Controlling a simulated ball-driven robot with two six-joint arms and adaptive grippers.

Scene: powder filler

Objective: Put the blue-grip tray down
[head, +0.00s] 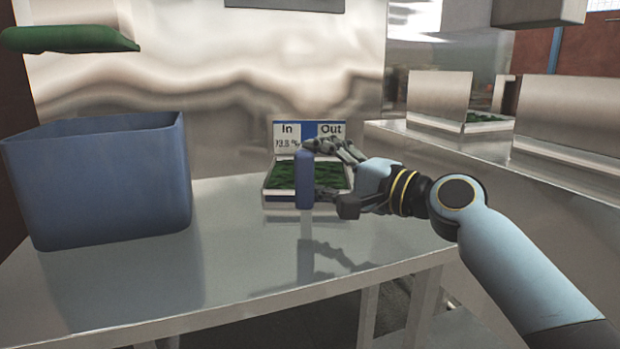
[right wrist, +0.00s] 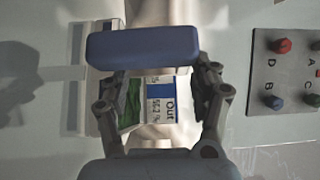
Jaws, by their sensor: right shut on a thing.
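The blue-grip tray (head: 280,198) is a shallow white tray of dark green material, with an upright panel marked "In" and "Out" at its back. Its blue grip (head: 304,180) stands upright at the front. My right gripper (head: 325,172) comes from the right and is shut on this grip. In the right wrist view the grip (right wrist: 142,47) lies across between the fingers, with the green material and the "Out" label beyond. The tray is at the metal table (head: 235,275); I cannot tell whether its underside touches the top. My left gripper is not in view.
A large blue bin (head: 100,190) stands on the table at left. Another metal counter (head: 560,185) is at right. A panel with coloured knobs (right wrist: 285,72) shows in the wrist view. The table front is clear.

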